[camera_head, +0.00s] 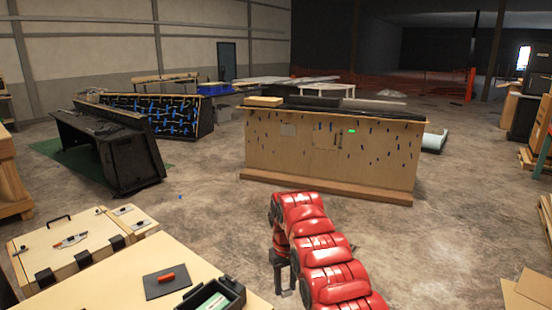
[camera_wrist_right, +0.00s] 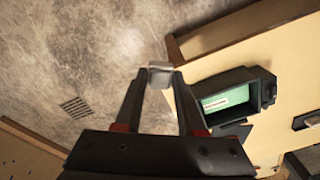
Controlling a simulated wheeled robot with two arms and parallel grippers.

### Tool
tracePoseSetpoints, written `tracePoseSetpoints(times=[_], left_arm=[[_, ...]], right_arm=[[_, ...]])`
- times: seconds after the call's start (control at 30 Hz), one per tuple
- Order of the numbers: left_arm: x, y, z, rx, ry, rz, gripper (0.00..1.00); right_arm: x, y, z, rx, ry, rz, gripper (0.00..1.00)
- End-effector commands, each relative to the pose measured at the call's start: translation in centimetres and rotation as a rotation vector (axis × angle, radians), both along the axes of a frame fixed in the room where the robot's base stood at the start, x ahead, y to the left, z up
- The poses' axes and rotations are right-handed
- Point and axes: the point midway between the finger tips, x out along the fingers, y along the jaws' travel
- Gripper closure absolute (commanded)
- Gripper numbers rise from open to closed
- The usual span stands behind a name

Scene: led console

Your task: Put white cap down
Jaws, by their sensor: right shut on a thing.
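The white cap (camera_wrist_right: 160,76) is a small pale piece between the fingertips of my right gripper (camera_wrist_right: 159,84) in the right wrist view. The right gripper is shut on it and holds it over the concrete floor, beside the table edge in that view. In the head view my right gripper (camera_head: 284,279) hangs below the red arm, just right of the near table, and I cannot make out the cap there. My left gripper is not in view.
The near wooden table (camera_head: 115,268) carries a black open box (camera_head: 232,290) with a green inside, also in the wrist view (camera_wrist_right: 263,88). A dark plate (camera_head: 155,285) with a red handle lies beside it. A wooden console (camera_head: 300,160) stands beyond clear floor.

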Motion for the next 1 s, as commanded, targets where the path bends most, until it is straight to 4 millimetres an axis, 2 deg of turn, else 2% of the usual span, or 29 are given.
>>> tracePoseSetpoints(times=[0.63,0.87,1.0], left_arm=[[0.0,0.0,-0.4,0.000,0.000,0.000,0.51],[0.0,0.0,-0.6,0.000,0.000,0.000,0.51],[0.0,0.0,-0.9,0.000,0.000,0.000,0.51]], right_arm=[[0.6,-3.3,1.0,0.000,0.000,-0.083,1.00],[0.5,-5.2,1.5,0.000,0.002,-0.135,1.00],[0.2,-7.3,1.8,0.001,0.006,-0.190,1.00]])
